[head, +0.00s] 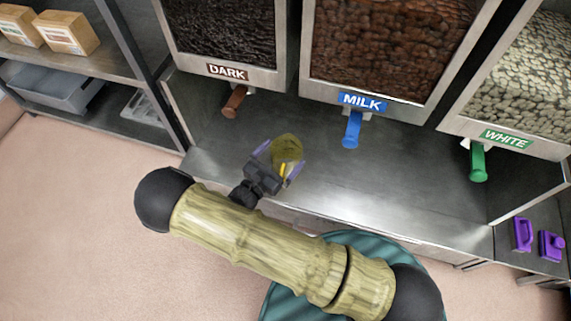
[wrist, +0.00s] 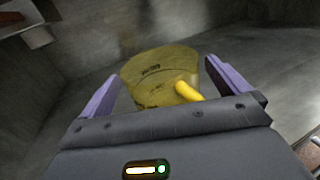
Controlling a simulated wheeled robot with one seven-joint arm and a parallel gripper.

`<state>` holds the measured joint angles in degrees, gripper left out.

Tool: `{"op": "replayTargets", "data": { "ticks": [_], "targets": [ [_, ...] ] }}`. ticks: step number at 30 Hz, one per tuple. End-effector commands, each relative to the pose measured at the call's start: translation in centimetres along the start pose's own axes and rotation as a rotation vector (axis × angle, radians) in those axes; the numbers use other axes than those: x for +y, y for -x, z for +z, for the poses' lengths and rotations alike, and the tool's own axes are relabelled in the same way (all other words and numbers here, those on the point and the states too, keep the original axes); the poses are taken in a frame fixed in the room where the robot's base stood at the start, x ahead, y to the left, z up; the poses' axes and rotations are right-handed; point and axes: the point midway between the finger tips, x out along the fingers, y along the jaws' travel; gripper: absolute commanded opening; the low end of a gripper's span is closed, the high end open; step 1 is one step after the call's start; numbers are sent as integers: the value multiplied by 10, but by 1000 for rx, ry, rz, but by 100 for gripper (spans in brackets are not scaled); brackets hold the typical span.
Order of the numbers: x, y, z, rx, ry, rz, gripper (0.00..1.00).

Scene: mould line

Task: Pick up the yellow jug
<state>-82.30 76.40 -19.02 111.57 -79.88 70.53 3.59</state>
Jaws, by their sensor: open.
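The yellow jug (head: 287,148) is see-through, with dark markings on its side and a solid yellow handle. It stands on the grey metal counter below the dispensers. In the wrist view the jug (wrist: 158,72) is just ahead of my gripper, and its handle (wrist: 187,91) points toward the palm. My gripper (head: 276,167) is open, with its purple fingers (wrist: 165,80) on either side of the handle and the near part of the jug. I cannot tell whether a finger touches the jug.
Dispensers marked DARK (head: 227,72), MILK (head: 362,101) and WHITE (head: 505,138) hang over the counter (head: 400,200), their spouts low above it. Purple items (head: 523,235) lie at the right. A shelf (head: 100,125) with boxes stands at the left. The counter's middle is clear.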

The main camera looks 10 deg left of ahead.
Motion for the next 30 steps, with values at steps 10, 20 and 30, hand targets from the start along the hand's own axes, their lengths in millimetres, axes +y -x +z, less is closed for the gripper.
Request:
{"op": "replayTargets", "data": {
  "ticks": [10, 20, 30],
  "targets": [
    [0, 0, 0, 0, 1, 0, 98],
    [0, 0, 0, 0, 1, 0, 45],
    [0, 0, 12, 0, 0, 1, 45]
  ]
}}
